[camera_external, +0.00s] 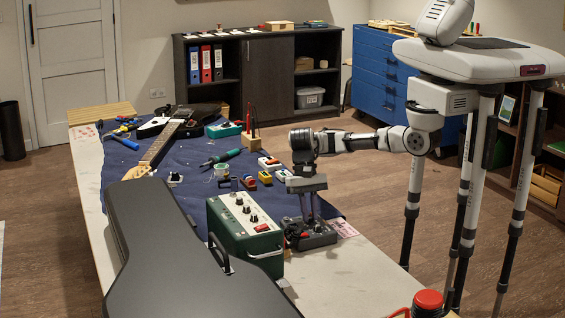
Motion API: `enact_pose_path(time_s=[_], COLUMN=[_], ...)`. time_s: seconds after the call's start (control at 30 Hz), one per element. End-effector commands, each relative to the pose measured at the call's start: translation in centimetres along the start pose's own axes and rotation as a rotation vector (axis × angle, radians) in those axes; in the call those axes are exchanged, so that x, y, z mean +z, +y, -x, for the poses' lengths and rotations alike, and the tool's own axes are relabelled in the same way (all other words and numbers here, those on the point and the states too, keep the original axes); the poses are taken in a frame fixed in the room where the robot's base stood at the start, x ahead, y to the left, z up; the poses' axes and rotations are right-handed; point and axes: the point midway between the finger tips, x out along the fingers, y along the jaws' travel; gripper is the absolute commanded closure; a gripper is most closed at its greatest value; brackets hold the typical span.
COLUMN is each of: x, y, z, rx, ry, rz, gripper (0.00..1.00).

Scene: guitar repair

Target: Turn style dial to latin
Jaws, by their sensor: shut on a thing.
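A dark box with controls on its top (322,238) sits on the table beside the green amplifier-like unit. It seems to be the device with the style dial. My gripper (309,217) points straight down over this box, with its two fingers reaching its top face. The fingers are shut on a small knob there, which they mostly hide; I take it to be the style dial. The dial's markings, its pointer and the word latin are too small to read in this view.
A green unit with several knobs (245,225) stands close left of the dark box. A black guitar case (165,260) fills the near left. A guitar (160,145), pedals and tools lie on the blue mat (215,185). Bare table (345,275) shows in front of the box.

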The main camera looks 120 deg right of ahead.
Motion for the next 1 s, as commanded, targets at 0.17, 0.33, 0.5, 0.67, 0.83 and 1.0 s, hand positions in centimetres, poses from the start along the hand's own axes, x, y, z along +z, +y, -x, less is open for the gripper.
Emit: enact_pose_path(time_s=[0.17,0.33,0.5,0.67,0.83,1.0], x=[-0.35,-0.32,-0.19,-0.09,0.0,0.1], y=[0.06,0.17,0.27,0.33,0.38,0.41], z=[-0.73,-0.71,-0.56,-0.38,-0.24,-0.08], rx=[-0.055,-0.115,-0.166,-0.204,-0.228,-0.241], ry=[0.001,0.001,0.0,-0.001,-0.001,-0.002], rz=[-0.117,-0.26,-0.384,-0.476,-0.541,-0.577], gripper=[1.0,1.0,1.0,1.0,1.0,1.0])
